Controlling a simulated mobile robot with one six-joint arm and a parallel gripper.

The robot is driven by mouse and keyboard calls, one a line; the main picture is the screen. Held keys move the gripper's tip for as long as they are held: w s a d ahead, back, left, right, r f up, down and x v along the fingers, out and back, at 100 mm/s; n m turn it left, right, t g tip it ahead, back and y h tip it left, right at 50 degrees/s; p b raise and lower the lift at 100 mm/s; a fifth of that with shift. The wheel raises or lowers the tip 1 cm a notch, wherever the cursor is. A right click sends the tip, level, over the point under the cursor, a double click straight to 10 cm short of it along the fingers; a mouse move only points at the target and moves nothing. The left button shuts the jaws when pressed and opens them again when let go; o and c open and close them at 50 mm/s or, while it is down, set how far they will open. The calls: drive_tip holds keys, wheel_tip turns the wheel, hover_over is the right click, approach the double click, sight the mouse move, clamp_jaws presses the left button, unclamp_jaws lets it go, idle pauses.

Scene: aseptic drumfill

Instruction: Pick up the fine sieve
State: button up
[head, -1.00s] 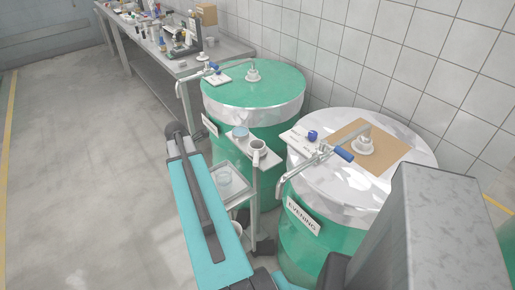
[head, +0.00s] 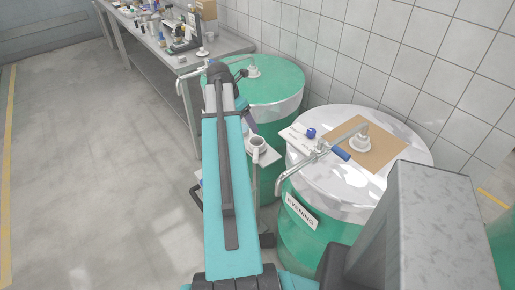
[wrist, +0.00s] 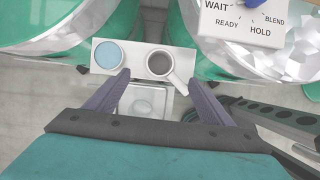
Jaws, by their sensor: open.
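Two round items could be the fine sieve, and I cannot tell which it is. One is a pale disc with a blue face (wrist: 108,54) on the left of a small white shelf (wrist: 134,69). The other is a round, pale blue-grey item (wrist: 143,106) on a lower tray. My arm hides both round items in the head view.
Two green drums flank the shelf; the right one, labelled EVENING (head: 302,212), bears a metal tap with a blue handle (head: 341,153). A dial card (wrist: 238,28) lies on its lid. A cluttered workbench (head: 189,63) stands behind. Open floor lies left.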

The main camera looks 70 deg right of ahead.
drive_tip(key=shift+f, duration=0.1)
drive_tip(key=p, duration=0.2)
approach(257, 140)
drive_tip(key=shift+s+a+f, duration=0.55)
drive_tip(key=shift+s+a, duration=0.2)
drive_tip(key=shift+s, duration=0.15)
drive_tip(key=shift+f, duration=0.15)
drive_tip(key=shift+s+p+x, duration=0.2)
drive_tip(key=shift+p+x, duration=0.6)
drive_tip(key=shift+x, duration=1.65)
drive_tip(key=shift+c, duration=0.4)
drive_tip(key=c, duration=1)
